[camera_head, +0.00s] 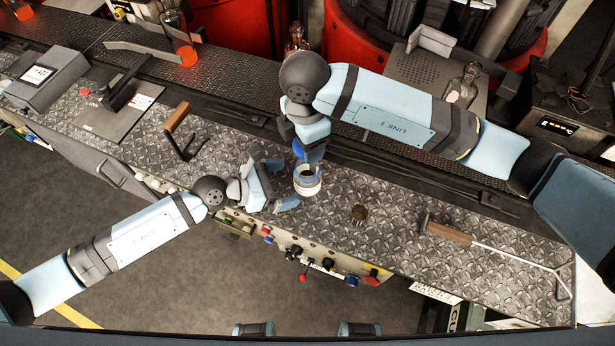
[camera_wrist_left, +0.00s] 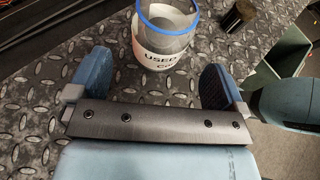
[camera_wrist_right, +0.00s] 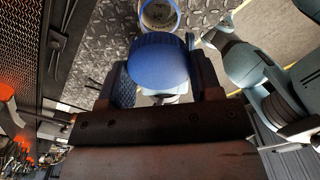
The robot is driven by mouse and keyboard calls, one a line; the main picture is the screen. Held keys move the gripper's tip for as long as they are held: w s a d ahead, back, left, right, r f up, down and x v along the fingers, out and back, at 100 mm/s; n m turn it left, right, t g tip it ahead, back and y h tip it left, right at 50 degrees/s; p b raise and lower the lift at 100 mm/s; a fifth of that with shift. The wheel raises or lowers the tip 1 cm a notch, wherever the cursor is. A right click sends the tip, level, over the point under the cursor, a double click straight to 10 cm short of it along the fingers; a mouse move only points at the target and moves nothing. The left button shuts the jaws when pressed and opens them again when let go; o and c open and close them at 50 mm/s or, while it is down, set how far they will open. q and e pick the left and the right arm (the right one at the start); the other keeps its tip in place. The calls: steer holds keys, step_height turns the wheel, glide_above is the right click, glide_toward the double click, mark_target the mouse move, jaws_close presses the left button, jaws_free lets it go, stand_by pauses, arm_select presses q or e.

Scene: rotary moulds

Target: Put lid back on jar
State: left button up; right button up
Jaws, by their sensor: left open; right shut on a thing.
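The jar (camera_head: 307,184) stands upright on the metal bench, clear with a blue rim and a white label reading "USED". It also shows in the left wrist view (camera_wrist_left: 163,40) and at the top of the right wrist view (camera_wrist_right: 158,17). My left gripper (camera_head: 280,184) is open, its fingers pointing at the jar from the left, one on either side of its near edge; contact is unclear. My right gripper (camera_wrist_right: 163,75) is shut on the blue ribbed lid (camera_wrist_right: 159,62). In the head view the lid (camera_head: 299,149) is mostly hidden, just behind the jar's mouth.
A small dark cup (camera_head: 359,213) stands right of the jar. A wooden-handled rod tool (camera_head: 450,233) lies farther right, and another wooden-handled tool (camera_head: 178,118) is at left. A knobbed control panel (camera_head: 315,262) runs along the bench front. A dark conveyor (camera_head: 235,85) runs behind.

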mark_target(307, 176)
arm_select(q)
steer(key=x, duration=0.6)
steer(key=shift+w+d, duration=0.1)
steer(key=c, duration=1.3)
steer(key=shift+c, duration=0.2)
arm_select(e)
steer(key=shift+f, duration=2.5)
steer(key=shift+f, duration=0.1)
steer(key=shift+f, duration=0.85)
